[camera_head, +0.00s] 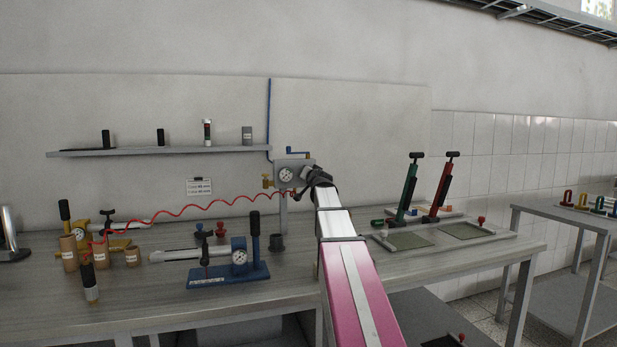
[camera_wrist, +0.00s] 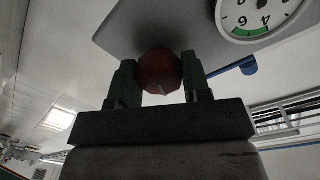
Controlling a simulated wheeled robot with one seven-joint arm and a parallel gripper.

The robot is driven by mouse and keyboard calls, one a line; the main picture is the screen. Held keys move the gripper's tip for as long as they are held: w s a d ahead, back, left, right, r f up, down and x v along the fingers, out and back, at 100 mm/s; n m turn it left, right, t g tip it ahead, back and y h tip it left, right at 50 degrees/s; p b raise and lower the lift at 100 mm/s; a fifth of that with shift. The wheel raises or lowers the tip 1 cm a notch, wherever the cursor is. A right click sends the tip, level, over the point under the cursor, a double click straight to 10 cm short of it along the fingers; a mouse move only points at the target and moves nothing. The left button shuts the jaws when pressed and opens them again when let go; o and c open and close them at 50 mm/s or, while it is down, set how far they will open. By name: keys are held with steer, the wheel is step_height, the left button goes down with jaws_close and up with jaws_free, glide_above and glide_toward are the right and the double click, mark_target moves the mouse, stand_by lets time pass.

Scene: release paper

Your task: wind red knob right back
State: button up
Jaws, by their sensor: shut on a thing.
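The red knob (camera_wrist: 159,68) is a dark red round knob on a grey box (camera_wrist: 150,22). It sits between the two green-padded fingers of my gripper (camera_wrist: 159,84) in the wrist view, and the gripper is shut on it. In the head view my gripper (camera_head: 312,178) is at the right side of the grey box (camera_head: 291,164) on its post behind the bench. The knob is hidden there behind my gripper. A round dial gauge (camera_wrist: 258,14) with a green band is beside the knob; it also shows in the head view (camera_head: 286,175).
A blue lever (camera_head: 297,153) tops the box and a brass valve (camera_head: 267,181) is at its left. A red coiled hose (camera_head: 185,208) runs left. A blue pump stand (camera_head: 230,276) stands left of my arm; green (camera_head: 408,188) and red (camera_head: 440,188) hand pumps stand right.

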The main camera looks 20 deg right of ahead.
steer(key=shift+f+n, duration=0.1)
steer(key=shift+n, duration=0.5)
steer(key=o, duration=0.9)
steer(key=shift+s, duration=0.1)
steer(key=s, duration=1)
steer(key=shift+s+a, duration=0.3)
steer(key=shift+s, duration=0.05)
